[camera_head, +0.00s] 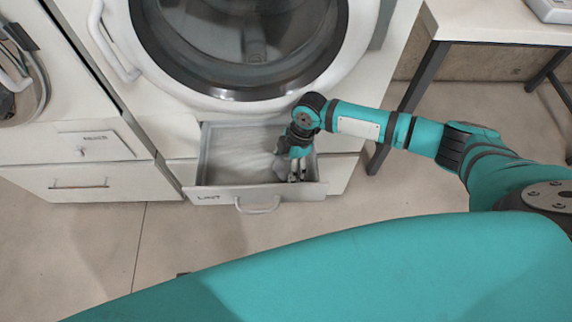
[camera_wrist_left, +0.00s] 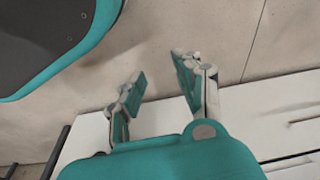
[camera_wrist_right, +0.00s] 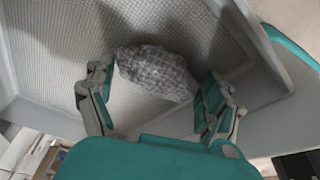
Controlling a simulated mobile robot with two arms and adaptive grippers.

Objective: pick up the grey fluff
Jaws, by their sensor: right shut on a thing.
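The grey fluff (camera_wrist_right: 155,72) is a rough, mottled lump in the right wrist view, between the two fingers of my right gripper (camera_wrist_right: 162,86). It touches the fingers at both sides. In the head view my right gripper (camera_head: 297,172) reaches down into the right part of the open lint drawer (camera_head: 205,195), and a bit of the grey fluff (camera_head: 280,162) shows beside it. Whether the fluff still touches the drawer's bottom I cannot tell. My left gripper (camera_wrist_left: 161,76) is open and empty, with bare floor beyond its fingers.
The drawer pulls out below a washing machine or dryer with a round glass door (camera_head: 240,40). White cabinet drawers (camera_head: 75,183) stand at the left. A table with dark legs (camera_head: 410,95) stands at the right. The floor (camera_head: 90,235) in front is clear.

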